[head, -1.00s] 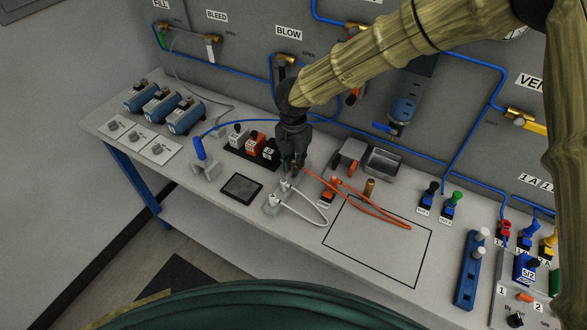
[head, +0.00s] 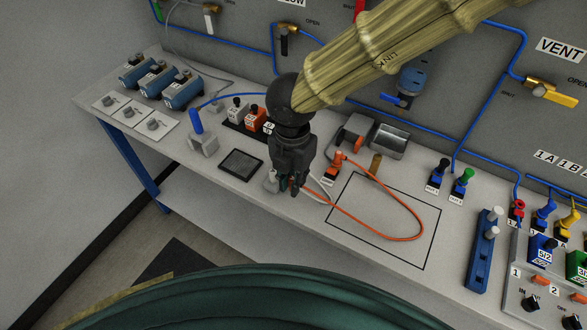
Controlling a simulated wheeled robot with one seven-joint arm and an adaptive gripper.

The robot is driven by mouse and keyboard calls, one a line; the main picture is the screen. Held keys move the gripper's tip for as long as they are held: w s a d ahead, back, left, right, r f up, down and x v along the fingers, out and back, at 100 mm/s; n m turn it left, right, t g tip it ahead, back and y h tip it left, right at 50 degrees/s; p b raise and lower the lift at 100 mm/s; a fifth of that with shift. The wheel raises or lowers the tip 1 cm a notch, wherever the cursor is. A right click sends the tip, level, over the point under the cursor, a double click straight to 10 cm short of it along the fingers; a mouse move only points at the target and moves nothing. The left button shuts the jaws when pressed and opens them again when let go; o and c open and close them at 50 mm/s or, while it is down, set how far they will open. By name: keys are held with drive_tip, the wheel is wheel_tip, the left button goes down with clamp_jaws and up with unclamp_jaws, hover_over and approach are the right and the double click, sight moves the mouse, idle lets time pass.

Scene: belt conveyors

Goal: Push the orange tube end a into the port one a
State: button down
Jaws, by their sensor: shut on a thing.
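The orange tube (head: 415,205) lies in a loop over the outlined square on the bench. One end stands in a small orange-marked holder (head: 333,172). The other end runs to my gripper (head: 294,190), which is shut on it; the fingers mostly hide that end. My gripper points down, above the bench near its front edge, in front of the white tube's holder. A row of ports stands at the far right under a "1A 1B" wall label; a red-topped port (head: 517,210) is leftmost there. Its own small label is too small to read surely.
A dark square pad (head: 241,165) lies left of my gripper. A grey metal tray (head: 389,140) stands behind the outlined square. Black and green plugs (head: 463,180) and a blue rack with pegs (head: 483,250) stand between the square and the ports.

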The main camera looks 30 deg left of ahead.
drive_tip(key=shift+s+r, duration=0.15)
drive_tip(key=shift+r, duration=0.05)
drive_tip(key=shift+w+a+r+p, duration=0.15)
drive_tip(key=shift+w+r+p, duration=0.25)
drive_tip(key=shift+r+p, duration=0.55)
drive_tip(key=shift+f, duration=0.15)
drive_tip(key=shift+w, duration=0.1)
